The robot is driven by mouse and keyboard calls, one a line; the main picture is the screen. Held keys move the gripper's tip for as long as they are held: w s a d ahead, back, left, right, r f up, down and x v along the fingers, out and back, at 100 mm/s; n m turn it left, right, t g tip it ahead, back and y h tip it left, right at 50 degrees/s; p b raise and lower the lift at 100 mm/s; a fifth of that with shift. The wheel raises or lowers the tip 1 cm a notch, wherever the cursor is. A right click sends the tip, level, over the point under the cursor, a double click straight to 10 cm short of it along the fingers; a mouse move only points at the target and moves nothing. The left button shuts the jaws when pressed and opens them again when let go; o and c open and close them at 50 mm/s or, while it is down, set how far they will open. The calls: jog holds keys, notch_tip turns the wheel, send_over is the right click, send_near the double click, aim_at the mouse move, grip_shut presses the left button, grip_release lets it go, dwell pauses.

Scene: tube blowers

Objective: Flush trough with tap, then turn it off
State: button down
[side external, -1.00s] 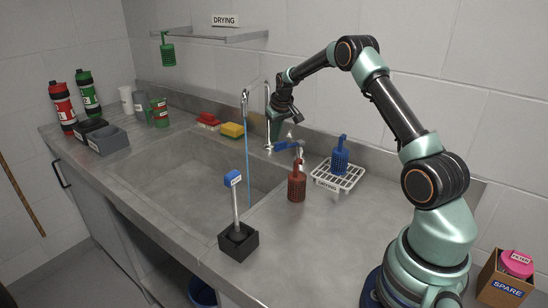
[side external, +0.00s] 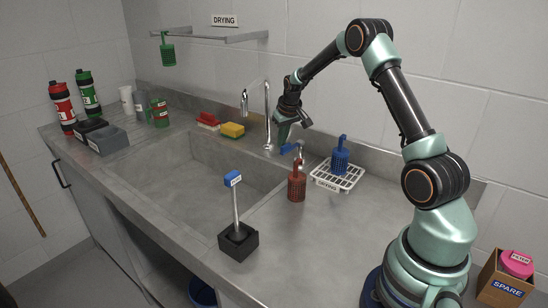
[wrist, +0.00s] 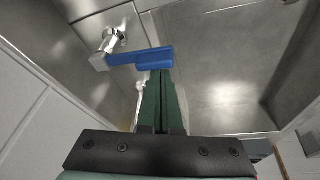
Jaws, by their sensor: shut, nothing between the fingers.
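The steel tap (side external: 267,112) stands at the back of the trough (side external: 185,180), with its curved spout over the basin. No water stream shows below the spout. The tap's blue lever (side external: 289,148) is low, right of the spout; it also shows in the wrist view (wrist: 153,57). My gripper (side external: 284,139) is just above the lever in the side view. In the wrist view its green fingers (wrist: 161,78) are together and empty, with their tips at the blue handle. I cannot tell whether they touch it. The basin floor looks empty and grey.
A red perforated holder (side external: 296,183) and a blue one (side external: 340,157) on a white drying rack (side external: 338,178) stand close right.

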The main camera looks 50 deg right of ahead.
jog(key=shift+s, duration=0.35)
jog(key=shift+w, duration=0.1)
notch_tip(320, 180, up, 10)
jog(key=s+a+r+n, duration=0.1)
jog(key=s+a+r, duration=0.1)
jog(key=a+r, duration=0.55)
jog(key=s+a+f+n+t+y, duration=0.1)
jog(key=s+a+n+t, duration=0.1)
jog(key=s+a, duration=1.6)
jog(key=shift+a+n+y, duration=0.4)
jog(key=shift+a+n, duration=0.2)
jog(key=shift+a, duration=0.5)
